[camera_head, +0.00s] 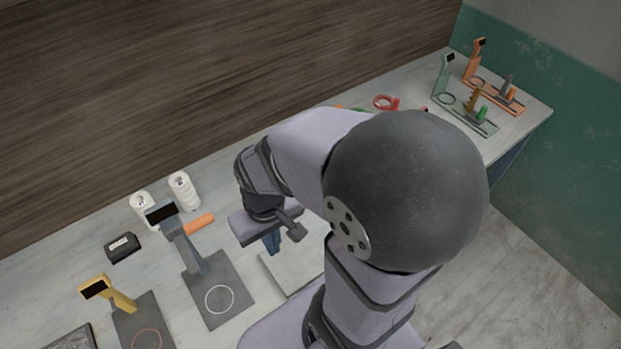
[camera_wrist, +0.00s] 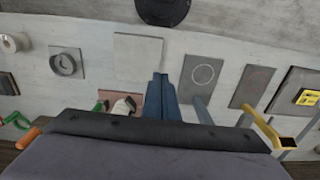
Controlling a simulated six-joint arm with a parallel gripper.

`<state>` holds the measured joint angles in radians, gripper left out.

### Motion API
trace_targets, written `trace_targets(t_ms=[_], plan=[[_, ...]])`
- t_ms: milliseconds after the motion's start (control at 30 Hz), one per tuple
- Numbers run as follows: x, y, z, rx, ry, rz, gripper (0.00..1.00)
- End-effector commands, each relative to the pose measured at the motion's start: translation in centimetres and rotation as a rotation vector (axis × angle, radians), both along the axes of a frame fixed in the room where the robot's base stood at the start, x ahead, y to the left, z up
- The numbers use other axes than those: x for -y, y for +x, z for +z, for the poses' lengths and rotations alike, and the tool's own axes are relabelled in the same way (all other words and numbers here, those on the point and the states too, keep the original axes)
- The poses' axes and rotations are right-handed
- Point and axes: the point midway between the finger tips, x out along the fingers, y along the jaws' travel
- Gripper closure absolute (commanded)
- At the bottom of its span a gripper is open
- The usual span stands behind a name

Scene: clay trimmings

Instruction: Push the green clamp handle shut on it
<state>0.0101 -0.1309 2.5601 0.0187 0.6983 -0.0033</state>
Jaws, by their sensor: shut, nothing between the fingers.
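My gripper (camera_head: 272,243) has blue fingers that are together and empty, pointing down over the pale square plate (camera_head: 290,272). The fingers (camera_wrist: 160,92) show in the middle of the wrist view. Beside them to the left is a reddish base (camera_wrist: 119,96) with a small green part (camera_wrist: 100,106) and a pale piece (camera_wrist: 125,107), partly hidden by my gripper body. A green curved handle (camera_wrist: 17,119) shows at the far left. In the head view a green handle (camera_head: 482,114) stands on a station at the far right. I cannot tell which green part is the clamp handle.
A grey post with a dark screen (camera_head: 161,213), an orange cylinder (camera_head: 199,222), white spools (camera_head: 183,190), a black box (camera_head: 123,247) and a yellow post (camera_head: 96,288) stand on the left. A red ring (camera_head: 385,102) lies behind my arm, which hides the bench middle.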

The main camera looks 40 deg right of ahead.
Motion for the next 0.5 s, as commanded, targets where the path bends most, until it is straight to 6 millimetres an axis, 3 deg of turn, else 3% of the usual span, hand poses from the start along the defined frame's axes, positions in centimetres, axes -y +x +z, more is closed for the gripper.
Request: trace_targets(t_ms=[67,500], plan=[[0.2,-0.3,-0.1,-0.019,-0.014,0.033,1.0],[3.9,5.4,-2.3,-0.027,0.107,-0.045,1.0]])
